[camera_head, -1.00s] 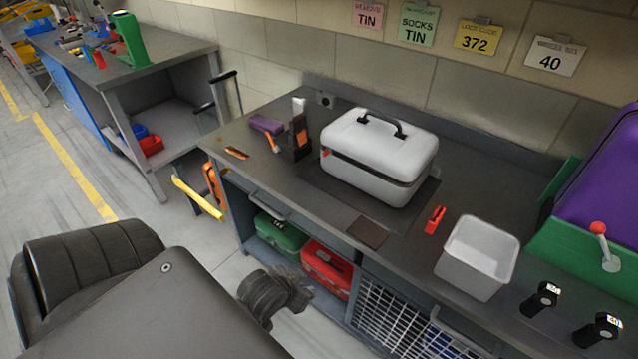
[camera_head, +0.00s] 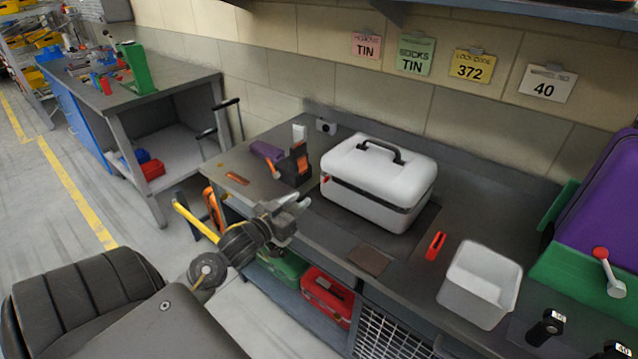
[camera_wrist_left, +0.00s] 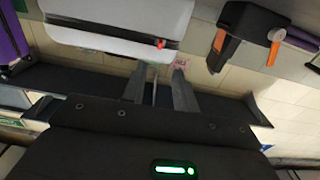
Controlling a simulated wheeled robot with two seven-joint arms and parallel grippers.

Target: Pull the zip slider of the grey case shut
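The grey case (camera_head: 375,200) stands shut-lidded on a dark mat on the bench, with a black handle on its pale top. A dark seam runs around it below the lid. The small red zip slider (camera_head: 326,180) sits on the seam near the case's left corner; it also shows in the left wrist view (camera_wrist_left: 160,43). My left gripper (camera_head: 298,201) is over the bench's front edge, left of and in front of the case. In the left wrist view its fingers (camera_wrist_left: 160,78) are apart and empty, pointing towards the slider without touching it. My right gripper is not in view.
A black holder with orange parts (camera_head: 294,165) stands left of the case, near a purple item (camera_head: 267,152). A red clip (camera_head: 435,246) and a white bin (camera_head: 481,284) are to the right. A yellow handle (camera_head: 195,220) sticks out at the bench's left end.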

